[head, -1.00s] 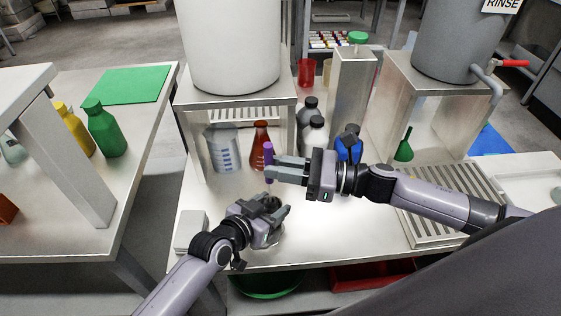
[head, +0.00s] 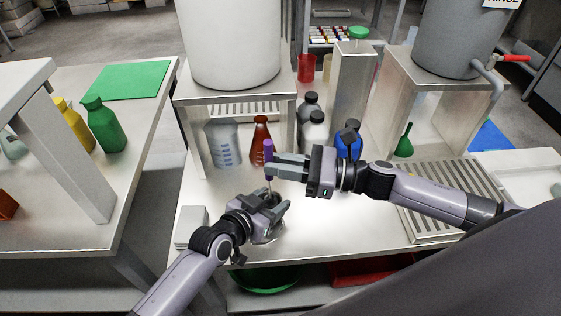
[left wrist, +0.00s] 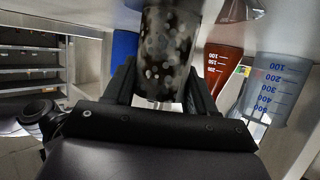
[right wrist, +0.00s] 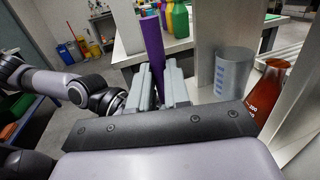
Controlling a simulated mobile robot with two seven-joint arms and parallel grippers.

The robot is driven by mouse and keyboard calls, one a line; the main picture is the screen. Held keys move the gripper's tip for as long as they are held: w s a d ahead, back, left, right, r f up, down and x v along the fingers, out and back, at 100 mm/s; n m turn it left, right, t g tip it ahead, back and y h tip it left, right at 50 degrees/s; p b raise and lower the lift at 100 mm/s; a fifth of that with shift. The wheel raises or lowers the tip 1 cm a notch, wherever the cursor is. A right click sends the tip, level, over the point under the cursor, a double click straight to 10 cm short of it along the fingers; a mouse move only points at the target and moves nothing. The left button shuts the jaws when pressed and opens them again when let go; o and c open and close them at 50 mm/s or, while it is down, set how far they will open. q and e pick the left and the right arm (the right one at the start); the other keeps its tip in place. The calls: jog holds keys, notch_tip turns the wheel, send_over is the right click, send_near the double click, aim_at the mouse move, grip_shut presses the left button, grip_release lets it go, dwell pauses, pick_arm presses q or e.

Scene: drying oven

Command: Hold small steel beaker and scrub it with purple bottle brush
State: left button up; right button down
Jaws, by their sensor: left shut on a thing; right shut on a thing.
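My left gripper (head: 275,209) is shut on the small steel beaker (left wrist: 166,45), held above the bench. The beaker looks shiny and spotted between the fingers in the left wrist view; in the head view it is a small dark shape, partly covered by the fingers. My right gripper (head: 274,168) is shut on the purple bottle brush (head: 268,149), held upright over the beaker. The purple handle (right wrist: 153,42) rises above the fingers in the right wrist view. A thin shaft runs down towards the beaker; whether the brush end is inside is hidden.
Behind the grippers stand a clear graduated beaker (head: 222,143), a red-brown flask (head: 261,133), grey bottles (head: 316,132) and a blue bottle (head: 349,143). A pale block (head: 189,227) lies at the left. The bench front (head: 335,225) is clear.

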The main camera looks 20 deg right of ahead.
jog(key=shift+f, duration=0.5)
jog(key=shift+d, duration=0.1)
